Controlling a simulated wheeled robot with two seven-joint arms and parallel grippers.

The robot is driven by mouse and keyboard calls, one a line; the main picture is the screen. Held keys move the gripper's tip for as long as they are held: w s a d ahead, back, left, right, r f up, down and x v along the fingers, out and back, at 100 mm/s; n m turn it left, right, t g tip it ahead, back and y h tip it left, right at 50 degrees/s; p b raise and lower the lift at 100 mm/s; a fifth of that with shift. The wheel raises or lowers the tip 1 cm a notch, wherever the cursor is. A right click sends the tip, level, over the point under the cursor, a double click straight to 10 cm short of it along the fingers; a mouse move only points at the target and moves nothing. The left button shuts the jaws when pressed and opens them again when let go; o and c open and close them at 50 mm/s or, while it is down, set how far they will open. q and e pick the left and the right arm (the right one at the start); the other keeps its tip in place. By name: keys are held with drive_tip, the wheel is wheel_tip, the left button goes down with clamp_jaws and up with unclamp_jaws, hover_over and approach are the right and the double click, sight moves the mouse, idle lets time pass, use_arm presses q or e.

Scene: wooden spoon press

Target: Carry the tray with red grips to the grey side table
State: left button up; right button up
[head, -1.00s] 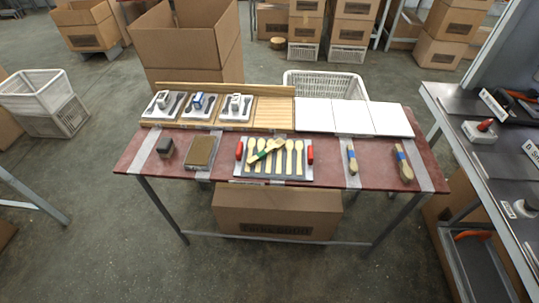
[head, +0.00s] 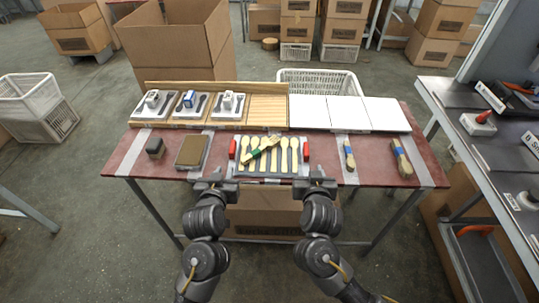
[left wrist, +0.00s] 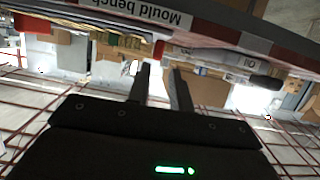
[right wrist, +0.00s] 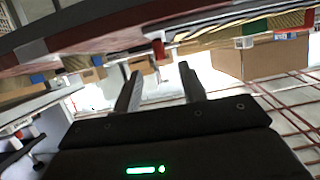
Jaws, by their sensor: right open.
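The grey tray (head: 268,177) lies on the red-topped bench. It has a red grip at its left end (head: 232,149) and another at its right end (head: 306,150). Several pale wooden spoons lie in it, with a green-marked one (head: 262,150) slanting across them. My left gripper (head: 213,178) is open and empty just in front of the tray's left end. My right gripper (head: 317,180) is open and empty just in front of its right end. Both are apart from the grips. A red grip shows beyond the fingers in the left wrist view (left wrist: 158,48) and right wrist view (right wrist: 158,49).
A grey-topped table (head: 470,135) with tools and labels stands at the right; a grey frame edge (head: 18,198) shows at the far left. A brown block (head: 192,151), brush bundles (head: 401,160) and white tiles (head: 345,113) share the bench. A cardboard box stands underneath.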

sight(230, 154)
drive_tip(key=shift+w+r+t+h, duration=0.3)
drive_tip(key=shift+r, duration=0.2)
use_arm(q)
drive_tip(key=shift+w+d+r+t, duration=0.2)
drive_tip(key=shift+w+r+t, duration=0.15)
drive_tip(key=shift+r, duration=0.2)
drive_tip(key=x, duration=1.1)
drive_tip(key=shift+a+f, duration=0.1)
drive_tip(key=shift+a, duration=0.05)
use_arm(e)
drive_tip(key=x, duration=1.1)
use_arm(q)
drive_tip(key=shift+s, duration=0.1)
drive_tip(key=shift+c, duration=0.3)
use_arm(e)
drive_tip(key=shift+s, duration=0.1)
drive_tip(key=shift+c, duration=0.3)
use_arm(q)
clamp_jaws()
use_arm(e)
drive_tip(key=c, duration=0.5)
clamp_jaws()
